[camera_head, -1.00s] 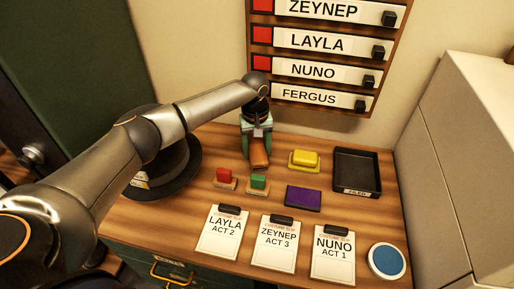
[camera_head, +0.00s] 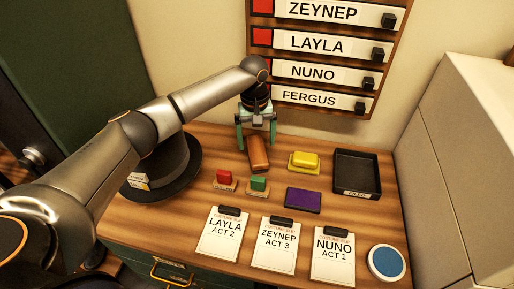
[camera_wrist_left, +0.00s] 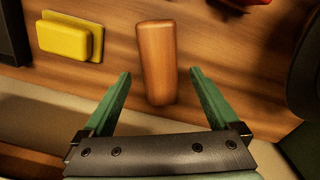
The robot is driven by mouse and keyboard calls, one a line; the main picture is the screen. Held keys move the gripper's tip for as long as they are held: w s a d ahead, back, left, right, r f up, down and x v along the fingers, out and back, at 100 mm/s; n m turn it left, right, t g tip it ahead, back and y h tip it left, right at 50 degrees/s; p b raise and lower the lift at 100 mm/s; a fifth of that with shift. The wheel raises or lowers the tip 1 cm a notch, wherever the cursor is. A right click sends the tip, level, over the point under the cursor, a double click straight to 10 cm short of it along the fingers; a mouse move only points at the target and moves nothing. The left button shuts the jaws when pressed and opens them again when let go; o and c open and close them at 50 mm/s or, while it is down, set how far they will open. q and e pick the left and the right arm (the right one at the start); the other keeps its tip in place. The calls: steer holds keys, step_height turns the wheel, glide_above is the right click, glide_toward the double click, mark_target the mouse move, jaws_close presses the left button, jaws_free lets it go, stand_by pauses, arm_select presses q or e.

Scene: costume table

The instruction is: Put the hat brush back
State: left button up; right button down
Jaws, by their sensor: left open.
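The hat brush (camera_head: 259,153), a brown wooden block with rounded ends, lies on the table near its back edge. It also shows in the left wrist view (camera_wrist_left: 157,62), lying between the lines of the fingers and beyond their tips. My left gripper (camera_head: 256,143) is open, just above and behind the brush, with its green fingers apart and nothing held. Its open fingers also show in the left wrist view (camera_wrist_left: 158,78). A dark hat (camera_head: 160,170) with a tag sits on the table at the left, partly hidden by my left arm. My right gripper is not in view.
Red (camera_head: 224,179) and green (camera_head: 259,185) stamps, a yellow block (camera_head: 304,161) and a purple pad (camera_head: 303,198) lie around the brush. A black tray (camera_head: 357,188) is at the right. Several costume slips and a blue round pad (camera_head: 387,262) lie in front. A name board (camera_head: 322,73) hangs behind.

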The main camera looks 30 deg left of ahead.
mark_target(256, 150)
arm_select(q)
step_height(256, 150, up, 8)
steer(key=shift+f, duration=0.15)
steer(key=shift+s+f, duration=0.1)
stand_by(0.5)
